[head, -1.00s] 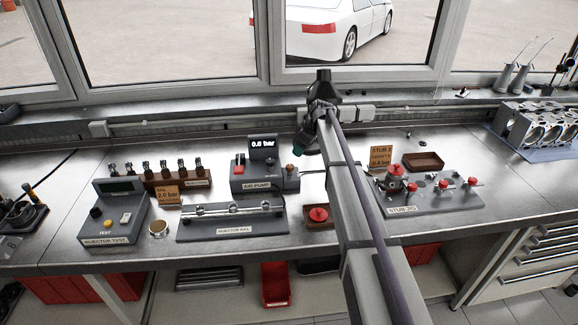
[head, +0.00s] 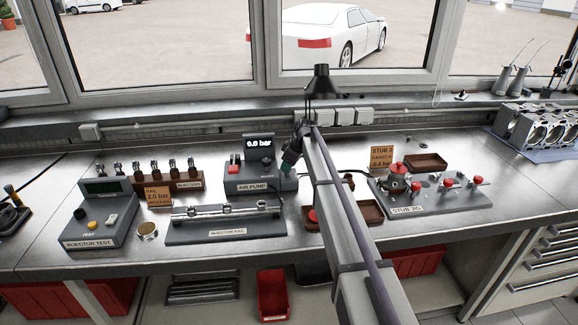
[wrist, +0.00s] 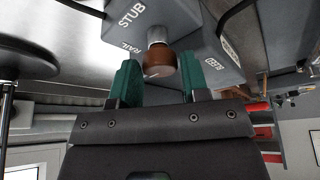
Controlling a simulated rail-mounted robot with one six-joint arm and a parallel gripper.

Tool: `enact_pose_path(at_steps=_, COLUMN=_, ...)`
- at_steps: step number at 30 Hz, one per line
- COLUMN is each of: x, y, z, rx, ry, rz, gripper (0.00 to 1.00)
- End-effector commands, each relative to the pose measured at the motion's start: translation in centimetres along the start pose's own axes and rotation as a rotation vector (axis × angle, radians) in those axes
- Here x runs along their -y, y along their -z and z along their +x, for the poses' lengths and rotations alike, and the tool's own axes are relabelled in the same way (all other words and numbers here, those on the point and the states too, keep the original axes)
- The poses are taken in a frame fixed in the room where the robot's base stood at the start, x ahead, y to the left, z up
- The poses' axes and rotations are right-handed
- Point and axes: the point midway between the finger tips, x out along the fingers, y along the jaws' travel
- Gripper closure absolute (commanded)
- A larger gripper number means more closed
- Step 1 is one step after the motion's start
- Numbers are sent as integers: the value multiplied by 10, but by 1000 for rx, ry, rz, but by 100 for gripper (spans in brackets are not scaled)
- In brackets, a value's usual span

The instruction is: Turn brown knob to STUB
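The brown knob (wrist: 161,61) is on the grey air pump box (wrist: 205,50), beside the printed words STUB, RAIL and BLEED. It stands between the two green fingers of my gripper (wrist: 160,75) in the wrist view. In the head view my gripper (head: 290,160) is at the right side of the air pump (head: 247,178) and hides the knob. The pump display (head: 259,142) seems to read 0.0 bar.
The injector rail (head: 225,224) lies in front of the pump, and the injector test box (head: 102,215) is to the left. The stub jig (head: 440,200) with red knobs is to the right. A black lamp (head: 321,80) stands behind my arm.

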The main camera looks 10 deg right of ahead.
Motion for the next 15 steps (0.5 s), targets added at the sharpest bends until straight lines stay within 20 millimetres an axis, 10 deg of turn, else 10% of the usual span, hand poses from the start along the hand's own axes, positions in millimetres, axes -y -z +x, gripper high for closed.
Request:
enact_pose_path(at_steps=9, x=0, y=0, z=0, rx=0, ry=0, rz=0, gripper=88)
enact_pose_path(at_steps=15, x=0, y=0, z=0, rx=0, ry=-4, rz=10, gripper=88)
